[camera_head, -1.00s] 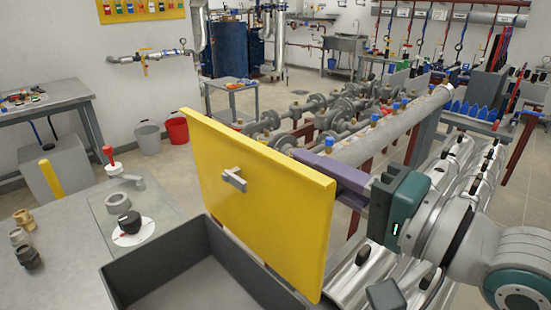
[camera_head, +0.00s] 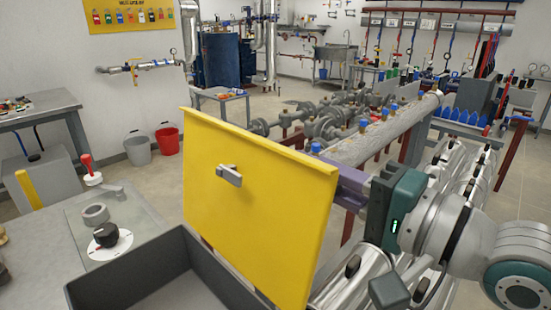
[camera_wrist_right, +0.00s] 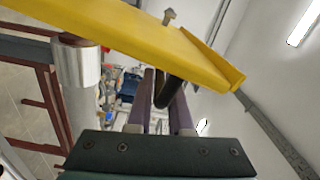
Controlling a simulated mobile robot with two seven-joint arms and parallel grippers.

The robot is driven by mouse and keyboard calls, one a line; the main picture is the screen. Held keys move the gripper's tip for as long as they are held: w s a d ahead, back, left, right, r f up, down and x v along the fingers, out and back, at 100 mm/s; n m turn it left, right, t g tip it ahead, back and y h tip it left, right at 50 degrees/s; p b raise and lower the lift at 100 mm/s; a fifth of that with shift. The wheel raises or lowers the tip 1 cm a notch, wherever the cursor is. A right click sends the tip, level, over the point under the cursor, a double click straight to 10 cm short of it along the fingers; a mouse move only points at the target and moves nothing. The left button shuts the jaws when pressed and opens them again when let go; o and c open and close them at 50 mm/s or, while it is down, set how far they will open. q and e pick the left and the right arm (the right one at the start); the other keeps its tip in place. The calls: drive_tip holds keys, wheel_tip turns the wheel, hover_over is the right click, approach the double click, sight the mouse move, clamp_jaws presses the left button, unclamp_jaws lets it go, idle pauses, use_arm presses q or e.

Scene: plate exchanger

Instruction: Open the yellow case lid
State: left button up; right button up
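The yellow case lid (camera_head: 262,205) stands steeply raised at the back right of the grey case (camera_head: 150,270), whose inside shows. A small grey latch (camera_head: 229,175) sits on the lid's face toward me. My right gripper (camera_head: 345,185) reaches in from the right; its purple fingers pass behind the lid, tips hidden. In the right wrist view, the lid (camera_wrist_right: 130,35) crosses above the fingers (camera_wrist_right: 167,100). They are apart, with a dark rod between them; I cannot tell whether they touch it. My left gripper is out of view.
The bench (camera_head: 40,260) left of the case carries a black knob on a white disc (camera_head: 107,235), a grey ring (camera_head: 95,214) and a red-handled part (camera_head: 90,170). Pipes with flanges (camera_head: 330,122) lie behind the lid. Silver cylinders (camera_head: 350,280) stand close under my right arm.

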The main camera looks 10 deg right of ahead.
drive_tip(key=o, duration=0.4)
drive_tip(key=shift+s+f, duration=0.1)
drive_tip(key=shift+s, duration=0.05)
drive_tip(key=v, duration=0.8)
drive_tip(key=shift+s+d, duration=0.1)
drive_tip(key=shift+s, duration=0.05)
drive_tip(key=shift+s+d, duration=0.4)
drive_tip(key=shift+s, duration=0.15)
